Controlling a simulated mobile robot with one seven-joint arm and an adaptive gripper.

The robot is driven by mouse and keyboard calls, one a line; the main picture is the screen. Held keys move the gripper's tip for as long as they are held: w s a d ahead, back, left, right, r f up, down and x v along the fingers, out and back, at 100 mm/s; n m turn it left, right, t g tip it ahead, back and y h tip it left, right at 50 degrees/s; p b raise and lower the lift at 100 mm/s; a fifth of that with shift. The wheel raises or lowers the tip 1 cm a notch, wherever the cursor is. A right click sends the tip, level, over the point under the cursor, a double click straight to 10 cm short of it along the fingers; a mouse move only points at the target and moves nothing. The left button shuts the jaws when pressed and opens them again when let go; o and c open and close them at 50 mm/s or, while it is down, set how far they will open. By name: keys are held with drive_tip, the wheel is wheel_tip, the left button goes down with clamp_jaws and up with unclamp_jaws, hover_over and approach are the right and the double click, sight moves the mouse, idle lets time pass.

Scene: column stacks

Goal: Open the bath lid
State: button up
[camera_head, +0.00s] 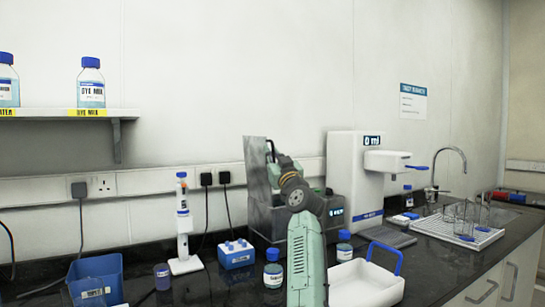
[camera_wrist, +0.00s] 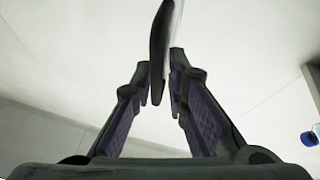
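The bath is a grey box with a small lit display (camera_head: 336,212), on the bench left of the white machine. Its lid (camera_head: 257,165) is a grey panel standing upright at the bath's left side, so the bath stands open. My gripper (camera_head: 271,153) is at the upper right edge of the lid, partly hidden by my own wrist. In the wrist view, my fingers (camera_wrist: 162,85) are close together on either side of a thin dark-edged piece (camera_wrist: 160,50), which looks like part of the lid. The bath's inside is hidden.
A white tray with a blue handle (camera_head: 362,285) and blue-capped bottles (camera_head: 273,270) stand in front. A pipette stand (camera_head: 184,225), blue rack (camera_head: 236,254) and blue bin (camera_head: 95,278) are left. The white machine (camera_head: 352,170) stands right of the bath.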

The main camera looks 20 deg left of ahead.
drive_tip(key=shift+o, duration=1.4)
drive_tip(key=shift+s+d+f, duration=0.3)
drive_tip(key=shift+s+d, duration=0.05)
drive_tip(key=shift+s, duration=0.05)
drive_tip(key=s+d, duration=0.9)
drive_tip(key=s, duration=0.1)
drive_tip(key=shift+d+f, duration=0.15)
drive_tip(key=shift+f, duration=0.2)
